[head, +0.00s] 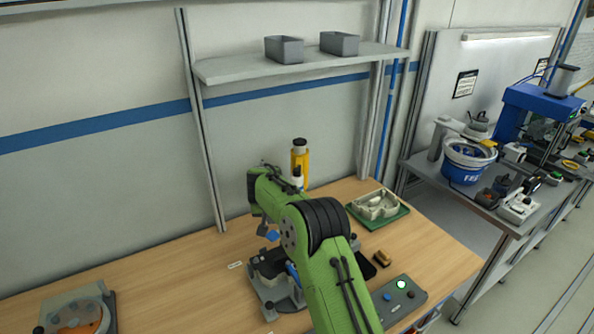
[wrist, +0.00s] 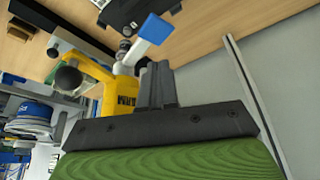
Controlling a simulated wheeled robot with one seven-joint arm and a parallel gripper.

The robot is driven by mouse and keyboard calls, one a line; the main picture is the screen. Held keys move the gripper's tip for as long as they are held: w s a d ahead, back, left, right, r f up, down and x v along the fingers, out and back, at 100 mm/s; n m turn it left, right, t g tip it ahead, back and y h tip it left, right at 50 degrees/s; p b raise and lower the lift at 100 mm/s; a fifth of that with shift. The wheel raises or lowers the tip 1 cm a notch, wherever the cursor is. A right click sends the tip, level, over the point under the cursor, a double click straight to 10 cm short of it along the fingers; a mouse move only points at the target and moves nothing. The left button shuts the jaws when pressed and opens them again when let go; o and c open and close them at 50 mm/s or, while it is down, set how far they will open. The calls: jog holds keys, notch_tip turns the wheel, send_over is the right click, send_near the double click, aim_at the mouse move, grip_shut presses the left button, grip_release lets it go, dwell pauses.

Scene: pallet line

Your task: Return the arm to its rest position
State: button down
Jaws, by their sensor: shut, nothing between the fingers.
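My green arm (head: 325,260) reaches from the bottom of the head view over the wooden workbench (head: 190,270). My gripper (head: 263,229) points down at the arm's far end, partly hidden there by the arm. In the wrist view the grey fingers of my gripper (wrist: 157,66) are together with nothing between them. Below it in the head view is a grey and black fixture (head: 262,285), partly covered by my arm. A blue-tipped lever (wrist: 155,28) shows close to the fingertips in the wrist view; I cannot tell whether they touch.
A yellow tool with a black top (head: 300,158) stands behind my arm. A green tray (head: 391,222) holding a pale casting lies to the right, with a grey button box (head: 400,303) nearer. Another fixture (head: 75,312) is at the left. The bench between is mostly clear.

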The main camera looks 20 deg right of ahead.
jog(key=shift+f, duration=0.15)
jog(key=s+r+n+b, duration=0.2)
jog(key=s+r+b, duration=0.2)
jog(key=s+r, duration=1.3)
jog(key=s+f+b, duration=0.1)
jog(key=s+f, duration=0.2)
jog(key=s, duration=1)
jog(key=s+f+n+t+y+b, duration=0.1)
jog(key=s+f, duration=0.3)
jog(key=s, duration=0.9)
jog(key=shift+s+f, duration=0.15)
jog(key=shift+s, duration=0.1)
